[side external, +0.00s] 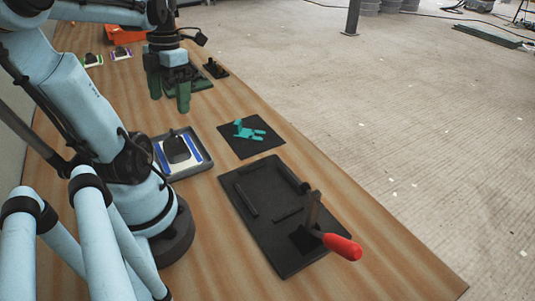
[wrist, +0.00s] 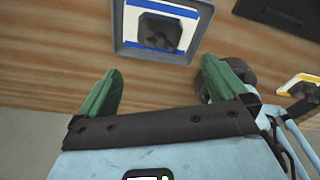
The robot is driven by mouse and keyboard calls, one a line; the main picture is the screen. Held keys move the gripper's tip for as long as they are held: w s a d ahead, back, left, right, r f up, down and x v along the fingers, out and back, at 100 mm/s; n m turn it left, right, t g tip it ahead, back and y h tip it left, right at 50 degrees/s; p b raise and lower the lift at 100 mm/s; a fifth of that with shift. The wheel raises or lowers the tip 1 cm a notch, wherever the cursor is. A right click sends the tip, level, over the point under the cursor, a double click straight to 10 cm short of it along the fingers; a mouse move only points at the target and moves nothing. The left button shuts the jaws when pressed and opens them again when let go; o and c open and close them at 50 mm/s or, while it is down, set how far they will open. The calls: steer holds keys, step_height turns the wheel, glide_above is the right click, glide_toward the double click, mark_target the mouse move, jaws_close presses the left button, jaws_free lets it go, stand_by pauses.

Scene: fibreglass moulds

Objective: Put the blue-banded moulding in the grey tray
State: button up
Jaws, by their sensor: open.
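The blue-banded moulding (side external: 177,150) is white with blue bands on two opposite sides and a dark raised piece in the middle. It lies inside the grey tray (side external: 207,160), left of the centre of the table. In the wrist view the moulding (wrist: 160,32) shows at the top, within the rim of the tray (wrist: 118,30). My gripper (side external: 169,103) has green fingers and is open and empty. It is above the table, apart from the tray and farther back. In the wrist view my gripper (wrist: 162,66) has its fingers spread, with nothing between them.
A black mat with teal pieces (side external: 250,133) and a black board with a red-handled tool (side external: 342,246) are right of the tray. Green-banded (side external: 92,60) and purple-banded (side external: 121,54) mouldings lie behind, near an orange box (side external: 125,34). A yellow-banded moulding (wrist: 298,82) shows in the wrist view.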

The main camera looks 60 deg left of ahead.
steer(key=w+d+n+t, duration=0.4)
steer(key=w+d+n, duration=0.4)
steer(key=d+n, duration=0.3)
steer(key=w+d+n+t, duration=0.4)
steer(key=w+d+n, duration=0.4)
steer(key=n, duration=1.2)
steer(key=d, duration=0.2)
steer(key=shift+w+d+f+n+t+y, duration=0.2)
steer(key=shift+d+f+n+t+y, duration=0.1)
steer(key=shift+d+f+t, duration=0.1)
